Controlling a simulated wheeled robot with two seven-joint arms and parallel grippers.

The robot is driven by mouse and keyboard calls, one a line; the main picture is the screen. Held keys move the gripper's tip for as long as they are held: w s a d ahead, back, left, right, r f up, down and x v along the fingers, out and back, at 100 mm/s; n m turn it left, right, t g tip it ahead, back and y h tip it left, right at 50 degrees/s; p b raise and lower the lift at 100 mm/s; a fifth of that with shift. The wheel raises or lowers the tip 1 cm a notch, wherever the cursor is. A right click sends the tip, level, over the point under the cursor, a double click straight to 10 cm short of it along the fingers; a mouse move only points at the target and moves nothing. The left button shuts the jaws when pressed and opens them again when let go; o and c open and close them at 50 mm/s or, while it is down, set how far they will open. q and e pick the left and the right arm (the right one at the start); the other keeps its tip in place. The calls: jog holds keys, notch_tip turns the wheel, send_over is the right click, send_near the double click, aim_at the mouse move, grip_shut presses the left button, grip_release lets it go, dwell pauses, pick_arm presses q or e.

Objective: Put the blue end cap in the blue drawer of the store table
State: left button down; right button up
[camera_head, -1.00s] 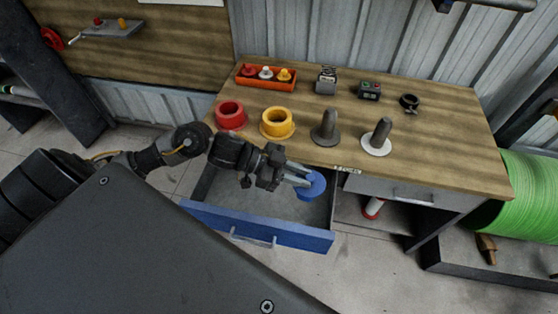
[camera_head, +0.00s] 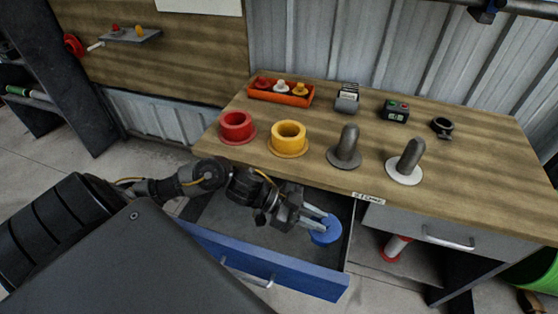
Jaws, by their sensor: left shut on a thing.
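The blue end cap (camera_head: 325,232) is a round blue disc in the fingers of my left gripper (camera_head: 316,220). The gripper is shut on it and points to the right. The blue drawer (camera_head: 262,262) of the store table (camera_head: 455,185) is pulled open, with its blue front toward me and a metal handle on it. The cap shows over the right part of the drawer's opening, close to its right side wall. I cannot tell exactly how high it is above the drawer floor. My right gripper is not in view.
On the table top stand a red ring (camera_head: 237,128), a yellow ring (camera_head: 288,138), a grey post (camera_head: 346,148), a white-based post (camera_head: 406,165) and an orange tray (camera_head: 281,92). A grey drawer (camera_head: 430,228) to the right is shut. A red and white cylinder (camera_head: 396,248) stands below it.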

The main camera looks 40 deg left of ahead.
pick_arm(q)
jog(key=a+f, duration=0.3)
jog(key=a, duration=0.1)
jog(key=a+f, duration=0.2)
jog(key=a, duration=0.2)
jog(key=a+f, duration=0.3)
jog(key=a, duration=0.2)
jog(key=shift+w+f+b, duration=0.3)
jog(key=shift+w+b, duration=0.05)
jog(key=shift+a+f, duration=0.45)
jog(key=shift+f, duration=1.7)
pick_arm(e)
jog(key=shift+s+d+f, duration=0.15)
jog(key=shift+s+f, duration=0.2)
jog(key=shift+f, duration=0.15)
pick_arm(q)
jog(key=c, duration=1.7)
grip_release()
jog(key=shift+f, duration=0.2)
jog(key=o, duration=0.4)
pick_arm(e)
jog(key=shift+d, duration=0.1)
pick_arm(q)
jog(key=shift+o, duration=0.2)
